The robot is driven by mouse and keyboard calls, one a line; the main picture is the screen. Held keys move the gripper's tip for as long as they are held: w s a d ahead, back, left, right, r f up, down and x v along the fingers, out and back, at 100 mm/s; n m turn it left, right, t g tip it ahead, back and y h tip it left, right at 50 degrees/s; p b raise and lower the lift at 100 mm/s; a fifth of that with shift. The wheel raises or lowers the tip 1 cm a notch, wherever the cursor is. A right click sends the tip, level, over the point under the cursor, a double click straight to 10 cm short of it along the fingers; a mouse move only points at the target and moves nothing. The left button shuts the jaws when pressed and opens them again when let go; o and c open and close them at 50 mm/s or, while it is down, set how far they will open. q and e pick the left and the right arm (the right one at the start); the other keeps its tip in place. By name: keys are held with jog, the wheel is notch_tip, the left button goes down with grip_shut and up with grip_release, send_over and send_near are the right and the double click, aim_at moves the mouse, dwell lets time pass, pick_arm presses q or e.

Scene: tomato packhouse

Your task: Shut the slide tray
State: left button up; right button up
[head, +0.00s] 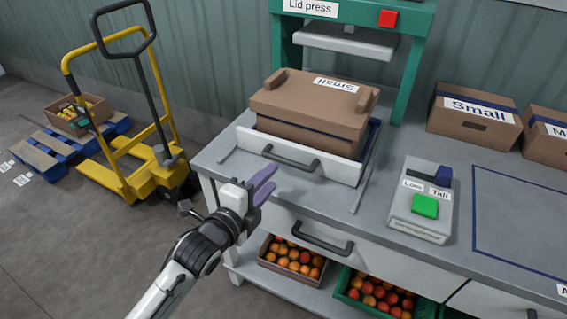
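The slide tray (244,140) has a white front with a dark bar handle (291,158). It stands pulled out toward me from under the green lid press (282,55) on the grey bench. A closed cardboard box (300,105) labelled "Small" sits in the tray, its label upside down to me. My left gripper (266,184) has purple fingers that are apart with nothing between them. It is in front of the bench edge, left of and nearer than the tray handle, and not touching it. My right gripper is not in view.
A control box (420,218) with a green button stands right of the tray. More cardboard boxes (474,113) stand at the back right. A drawer handle (322,239) and crates of tomatoes (292,256) are below the bench top. A yellow pallet truck (125,170) stands left.

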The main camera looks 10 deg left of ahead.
aim_at(285, 163)
pick_arm(q)
jog(key=x, duration=0.8)
jog(key=shift+w+d, duration=0.1)
jog(key=shift+w, duration=0.1)
grip_shut()
